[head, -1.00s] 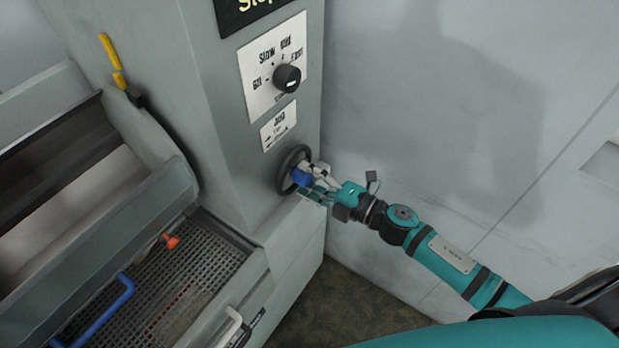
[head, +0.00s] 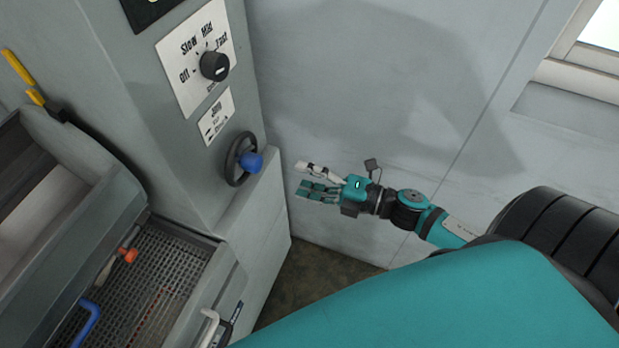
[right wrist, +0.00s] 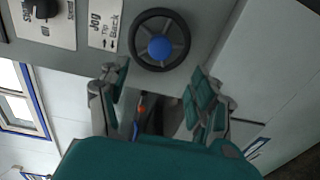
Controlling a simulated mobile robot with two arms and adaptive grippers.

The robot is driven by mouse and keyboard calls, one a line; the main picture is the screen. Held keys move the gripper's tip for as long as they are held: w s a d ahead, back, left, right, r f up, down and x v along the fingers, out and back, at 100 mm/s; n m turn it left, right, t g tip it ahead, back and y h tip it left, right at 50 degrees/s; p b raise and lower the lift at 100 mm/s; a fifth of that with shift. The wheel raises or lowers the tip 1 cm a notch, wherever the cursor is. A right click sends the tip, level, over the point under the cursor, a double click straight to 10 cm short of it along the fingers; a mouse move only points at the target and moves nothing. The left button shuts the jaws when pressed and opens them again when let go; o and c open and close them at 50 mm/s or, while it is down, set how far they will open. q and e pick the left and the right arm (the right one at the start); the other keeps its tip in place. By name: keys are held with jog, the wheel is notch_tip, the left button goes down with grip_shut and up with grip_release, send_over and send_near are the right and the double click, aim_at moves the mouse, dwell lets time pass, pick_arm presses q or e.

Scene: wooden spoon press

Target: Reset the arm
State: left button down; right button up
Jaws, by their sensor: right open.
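My right gripper (head: 310,180) is open and empty in the head view, to the right of the black handwheel with a blue centre knob (head: 250,161) and apart from it. My right arm (head: 408,208) comes in from the right, with its teal and black links showing. In the right wrist view, the spread fingers of the right gripper (right wrist: 160,95) have nothing between them at their tips. The handwheel (right wrist: 160,47) shows there just beyond the fingertips. My left gripper is not in view.
The grey machine column carries a speed dial (head: 214,66) and a jog label (head: 217,117) above the handwheel. A grated tray (head: 160,290) with an orange-tipped part (head: 128,255) and a blue handle (head: 87,322) lies at lower left. A plain wall (head: 370,90) stands behind my arm.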

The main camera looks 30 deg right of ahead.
jog(key=shift+s+d, duration=0.15)
dwell(0.4)
jog(key=s+d+f+m+g+h, duration=0.1)
jog(key=s+d+f+m+h, duration=0.3)
jog(key=f, duration=0.6)
jog(key=w+d+f+m+g+h, duration=0.1)
jog(key=d+f+m+h, duration=0.15)
jog(key=f+m, duration=0.55)
jog(key=s+d+f+m+g+h, duration=0.1)
jog(key=s+d+f+m+h, duration=0.15)
jog(key=f, duration=0.85)
jog(key=s+a+f+m+g+h, duration=0.2)
jog(key=s+f+m+g, duration=0.3)
jog(key=s+f, duration=0.85)
jog(key=s+a+f+m+g, duration=0.2)
jog(key=s+a+f, duration=0.1)
jog(key=s, duration=0.4)
jog(key=s+a+f+m+g, duration=0.1)
jog(key=s+a+f+g, duration=0.1)
jog(key=s, duration=0.6)
notch_tip(320, 180, down, 3)
jog(key=shift+a+r+m+g, duration=0.1)
jog(key=shift+a+m+g, duration=0.25)
jog(key=shift+a+g, duration=0.1)
jog(key=shift+w, duration=0.1)
